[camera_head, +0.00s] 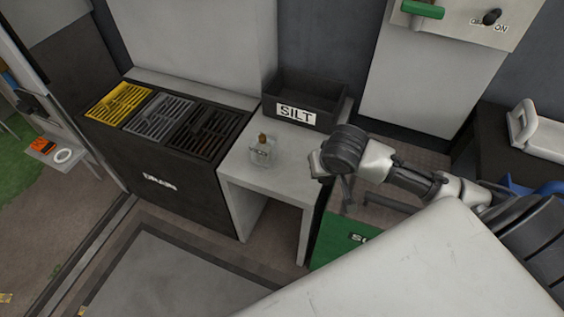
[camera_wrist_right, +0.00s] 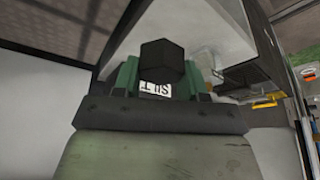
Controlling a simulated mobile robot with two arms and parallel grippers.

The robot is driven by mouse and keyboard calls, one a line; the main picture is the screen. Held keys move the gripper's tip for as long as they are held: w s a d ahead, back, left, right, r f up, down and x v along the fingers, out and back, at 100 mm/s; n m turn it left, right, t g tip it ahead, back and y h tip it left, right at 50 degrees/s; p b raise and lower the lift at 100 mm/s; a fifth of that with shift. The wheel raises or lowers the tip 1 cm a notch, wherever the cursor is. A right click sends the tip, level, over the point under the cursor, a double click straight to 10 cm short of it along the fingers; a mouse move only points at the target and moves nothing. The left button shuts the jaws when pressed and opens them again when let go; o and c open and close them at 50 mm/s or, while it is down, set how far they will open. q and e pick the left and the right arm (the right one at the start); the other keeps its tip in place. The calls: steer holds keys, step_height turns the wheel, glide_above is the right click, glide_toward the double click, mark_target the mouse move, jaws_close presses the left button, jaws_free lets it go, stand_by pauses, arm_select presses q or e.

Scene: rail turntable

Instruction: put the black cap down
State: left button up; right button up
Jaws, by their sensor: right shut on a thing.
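The black cap (camera_wrist_right: 162,62) shows as a dark, faceted block in the middle of the right wrist view. My right gripper (camera_wrist_right: 160,78) is shut on it. In the head view my right gripper (camera_head: 347,192) hangs just right of the pale bench (camera_head: 245,172), above the green box (camera_head: 338,238); the cap cannot be made out there. A white label (camera_wrist_right: 155,89) and green surfaces show behind the cap in the wrist view. My left gripper is not in view.
A small clear jar (camera_head: 262,152) with a brown top stands on the bench. A dark tray labelled SILT (camera_head: 318,123) sits at its back. A black cabinet (camera_head: 160,178) with yellow, grey and black grates stands left. The bench front is bare.

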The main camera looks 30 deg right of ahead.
steer(key=shift+w+d+f+b, duration=0.15)
steer(key=shift+d+f, duration=0.1)
steer(key=shift+f, duration=0.35)
steer(key=shift+w+d+f+b, duration=0.15)
steer(key=shift+d+f, duration=0.1)
steer(key=shift+f, duration=0.35)
steer(key=w+f, duration=0.2)
steer(key=w, duration=0.1)
steer(key=b, duration=0.2)
glide_above(305, 168)
steer(key=s, duration=0.1)
steer(key=f, duration=0.4)
steer(key=shift+s+a+f, duration=0.15)
steer(key=shift+s+a, duration=0.05)
steer(key=shift+w+f, duration=0.1)
steer(key=shift+f, duration=0.05)
steer(key=shift+f+b, duration=0.65)
steer(key=shift+f, duration=1.3)
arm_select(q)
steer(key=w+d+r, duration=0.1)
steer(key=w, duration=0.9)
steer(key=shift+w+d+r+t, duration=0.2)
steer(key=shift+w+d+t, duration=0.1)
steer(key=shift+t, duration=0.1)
arm_select(e)
steer(key=o, duration=1)
steer(key=shift+f, duration=0.1)
